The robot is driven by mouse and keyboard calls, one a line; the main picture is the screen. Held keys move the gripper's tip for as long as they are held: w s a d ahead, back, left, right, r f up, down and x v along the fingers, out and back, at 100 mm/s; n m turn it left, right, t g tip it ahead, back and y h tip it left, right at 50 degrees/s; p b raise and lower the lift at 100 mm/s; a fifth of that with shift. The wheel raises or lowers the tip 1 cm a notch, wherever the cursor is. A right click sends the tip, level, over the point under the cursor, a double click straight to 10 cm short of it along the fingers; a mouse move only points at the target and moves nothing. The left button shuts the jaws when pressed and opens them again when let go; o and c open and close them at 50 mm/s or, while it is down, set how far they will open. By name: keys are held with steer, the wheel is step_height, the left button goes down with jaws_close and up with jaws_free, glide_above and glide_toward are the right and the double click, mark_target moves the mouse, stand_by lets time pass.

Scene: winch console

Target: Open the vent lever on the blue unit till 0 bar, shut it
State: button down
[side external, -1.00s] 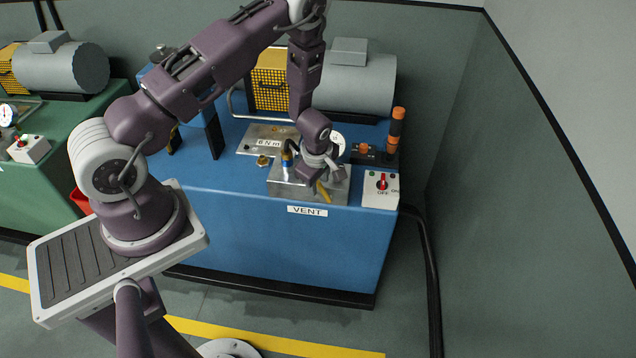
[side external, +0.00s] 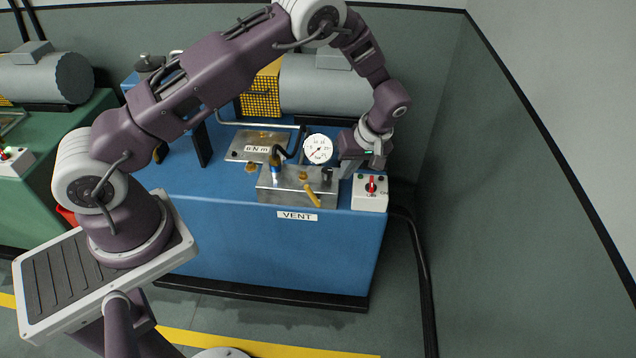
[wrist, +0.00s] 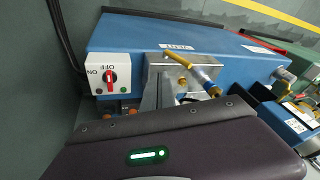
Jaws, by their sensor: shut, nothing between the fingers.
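The blue unit (side external: 255,240) has a metal block (side external: 280,187) on its front top edge, above a VENT label (side external: 297,216). The yellow vent lever (side external: 313,196) slants down over the block's front face; the wrist view shows it too (wrist: 179,61). A round white gauge (side external: 318,149) stands behind the block. My gripper (side external: 347,166) is shut and empty, to the right of the gauge and apart from the lever. Its fingers (wrist: 159,92) show in the wrist view.
A white switch box (side external: 370,193) with a red knob stands just right of the block, close below my gripper. A hose with a blue fitting (side external: 276,165) rises at the block's left. A grey motor (side external: 325,87) stands behind. A green unit (side external: 50,215) is at left.

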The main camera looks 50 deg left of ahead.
step_height(320, 180, up, 2)
steer(key=w+d+m+y, duration=0.1)
glide_above(317, 200)
steer(key=shift+g+y, duration=0.3)
steer(key=f, duration=0.9)
steer(key=shift+w+d+f, duration=0.25)
steer(key=shift+w+f, duration=0.1)
steer(key=shift+w, duration=0.05)
steer(key=shift+s+a, duration=0.3)
steer(key=shift+s, duration=0.05)
steer(key=shift+s+a+t+h, duration=0.5)
steer(key=shift+s+a+f, duration=0.7)
steer(key=shift+s+a, duration=0.25)
steer(key=shift+a, duration=0.05)
